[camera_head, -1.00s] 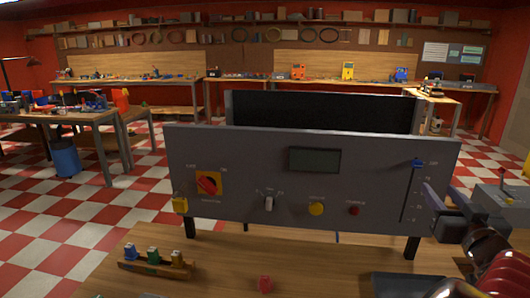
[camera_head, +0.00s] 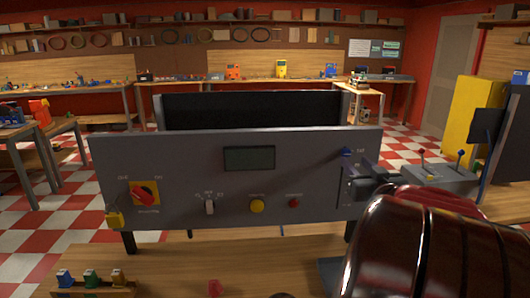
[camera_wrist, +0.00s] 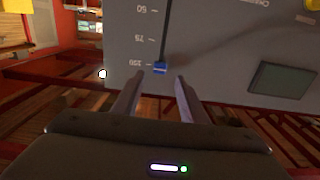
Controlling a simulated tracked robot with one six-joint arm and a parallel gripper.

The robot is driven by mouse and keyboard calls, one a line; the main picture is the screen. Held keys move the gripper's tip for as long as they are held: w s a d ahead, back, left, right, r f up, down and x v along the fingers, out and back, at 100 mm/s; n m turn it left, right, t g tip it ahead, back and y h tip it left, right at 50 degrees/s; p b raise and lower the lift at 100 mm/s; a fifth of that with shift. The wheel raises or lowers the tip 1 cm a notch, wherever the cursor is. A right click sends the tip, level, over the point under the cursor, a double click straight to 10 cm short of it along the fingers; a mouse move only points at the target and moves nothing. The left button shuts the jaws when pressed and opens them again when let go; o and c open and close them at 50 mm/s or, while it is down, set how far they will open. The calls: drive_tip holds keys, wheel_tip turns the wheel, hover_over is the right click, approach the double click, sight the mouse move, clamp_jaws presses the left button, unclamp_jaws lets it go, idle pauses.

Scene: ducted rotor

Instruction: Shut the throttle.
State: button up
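The throttle is a blue slider knob (camera_head: 347,152) at the top of a vertical slot on the right side of the grey control panel (camera_head: 120,160). In the wrist view, which is upside down, the blue knob (camera_wrist: 160,68) sits at the 100 mark, with 75 and 50 along the slot. My gripper (camera_wrist: 158,80) is open and empty. Its two fingers point at the panel, one on each side of the knob's line; I cannot tell whether the tips reach past it. In the head view my gripper (camera_head: 362,184) covers part of the slot below the knob.
The panel also carries a red rotary switch (camera_head: 143,194), a toggle (camera_head: 210,204), a yellow button (camera_head: 257,206), a red button (camera_head: 294,203) and a display (camera_head: 249,158). A yellow padlock (camera_head: 114,218) hangs at its left. A grey lever box (camera_head: 435,175) stands at the right.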

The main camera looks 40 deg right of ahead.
sight(347, 154)
drive_tip(key=shift+x, duration=3.15)
drive_tip(key=shift+c, duration=0.4)
clamp_jaws()
drive_tip(key=shift+a, duration=0.2)
drive_tip(key=shift+d+f, duration=0.1)
